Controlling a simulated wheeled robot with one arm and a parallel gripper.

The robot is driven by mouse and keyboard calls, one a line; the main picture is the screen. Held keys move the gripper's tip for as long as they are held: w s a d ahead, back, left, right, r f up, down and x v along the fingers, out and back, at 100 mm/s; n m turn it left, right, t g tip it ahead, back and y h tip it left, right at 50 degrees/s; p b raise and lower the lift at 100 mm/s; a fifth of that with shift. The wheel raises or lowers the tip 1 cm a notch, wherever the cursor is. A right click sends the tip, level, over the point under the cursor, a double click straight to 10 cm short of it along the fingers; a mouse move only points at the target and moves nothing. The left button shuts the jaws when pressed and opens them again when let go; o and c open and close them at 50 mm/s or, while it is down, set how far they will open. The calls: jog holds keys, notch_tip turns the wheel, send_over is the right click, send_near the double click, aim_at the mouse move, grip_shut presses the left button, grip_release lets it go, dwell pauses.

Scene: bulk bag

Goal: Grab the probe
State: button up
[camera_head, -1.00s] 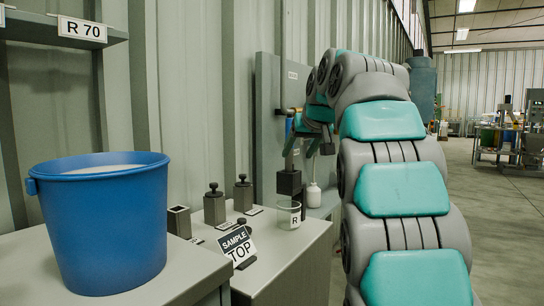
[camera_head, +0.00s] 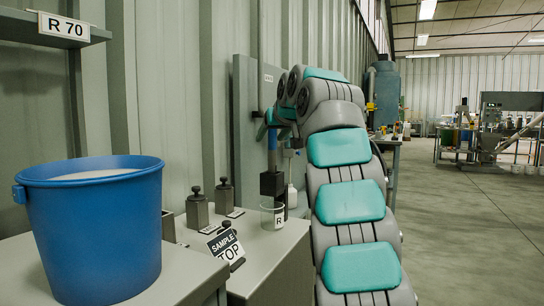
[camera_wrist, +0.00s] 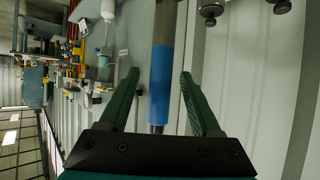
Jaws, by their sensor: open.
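The probe is an upright metal rod with a blue grip band (camera_wrist: 162,75). In the wrist view it runs between the two green fingers of my gripper (camera_wrist: 158,78), which are open and show a gap on both sides of the band. In the head view the probe's blue part (camera_head: 272,138) stands above a dark block (camera_head: 271,184) by the wall panel. There my gripper is mostly hidden behind my own arm, close to the probe's upper part.
A blue bucket (camera_head: 92,235) with pale contents stands at front left. The bench holds grey weights (camera_head: 197,208), a "SAMPLE TOP" sign (camera_head: 225,245) and a beaker marked R (camera_head: 273,216). A label R 70 (camera_head: 63,26) hangs on the shelf. Open floor (camera_head: 475,230) lies to the right.

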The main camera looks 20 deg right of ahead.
jog(key=x, duration=0.2)
jog(key=shift+w+f, duration=0.1)
jog(key=shift+w, duration=0.15)
grip_shut()
dwell(0.3)
